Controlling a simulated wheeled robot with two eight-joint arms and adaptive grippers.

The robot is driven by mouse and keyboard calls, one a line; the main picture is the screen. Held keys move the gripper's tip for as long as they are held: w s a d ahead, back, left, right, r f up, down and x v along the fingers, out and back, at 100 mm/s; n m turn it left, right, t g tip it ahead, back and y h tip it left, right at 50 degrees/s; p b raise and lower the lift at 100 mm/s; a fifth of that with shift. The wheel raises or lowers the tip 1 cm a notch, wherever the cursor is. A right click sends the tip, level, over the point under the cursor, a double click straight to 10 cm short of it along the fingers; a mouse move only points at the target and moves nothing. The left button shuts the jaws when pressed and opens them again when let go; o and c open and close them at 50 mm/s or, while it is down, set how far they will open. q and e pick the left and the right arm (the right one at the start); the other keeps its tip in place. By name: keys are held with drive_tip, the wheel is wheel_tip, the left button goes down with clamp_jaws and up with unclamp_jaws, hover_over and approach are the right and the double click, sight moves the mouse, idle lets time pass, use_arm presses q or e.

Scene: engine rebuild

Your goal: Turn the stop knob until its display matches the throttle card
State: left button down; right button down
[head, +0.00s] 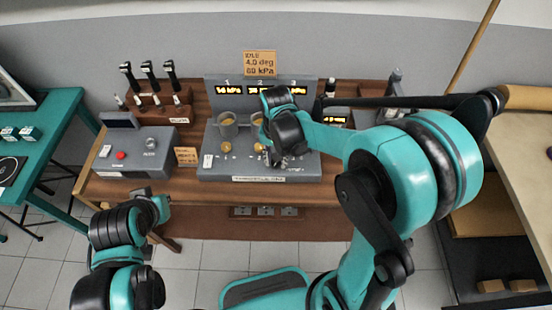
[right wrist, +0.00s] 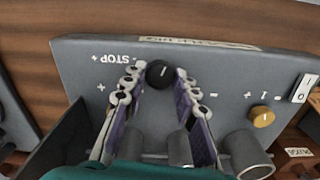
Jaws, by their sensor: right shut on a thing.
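The stop knob (right wrist: 160,74) is a small black knob with a pale pointer line, beside the word STOP on the grey console panel in the right wrist view. My right gripper (right wrist: 156,82) is shut on it, with a finger at each side. In the head view my right gripper (head: 282,158) reaches down to the console's right part and hides the knob. A small lit amber display (head: 334,120) shows right of the gripper; its text is too small to read surely. An orange card (head: 259,63) above reads IDLE, 4.0 deg and a kPa value. My left arm's end (head: 160,207) is low at left, its fingers unclear.
The console (head: 212,165) stands on a wooden bench. It also carries a brass knob (right wrist: 262,117) and grey cylinders (right wrist: 246,152). A grey box with a red button (head: 121,155) and a small orange card (head: 186,155) stand left.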

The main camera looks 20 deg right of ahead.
drive_tip(key=c, duration=1.2)
unclamp_jaws()
wheel_tip(320, 180, up, 12)
drive_tip(key=shift+s, duration=0.1)
drive_tip(key=n+t+b, duration=0.5)
drive_tip(key=t, duration=0.2)
approach(278, 164)
drive_tip(key=s+d, duration=0.2)
drive_tip(key=s+d+f, duration=0.1)
drive_tip(key=s+d, duration=0.1)
drive_tip(key=shift+s+f, duration=0.1)
drive_tip(key=shift+f, duration=0.15)
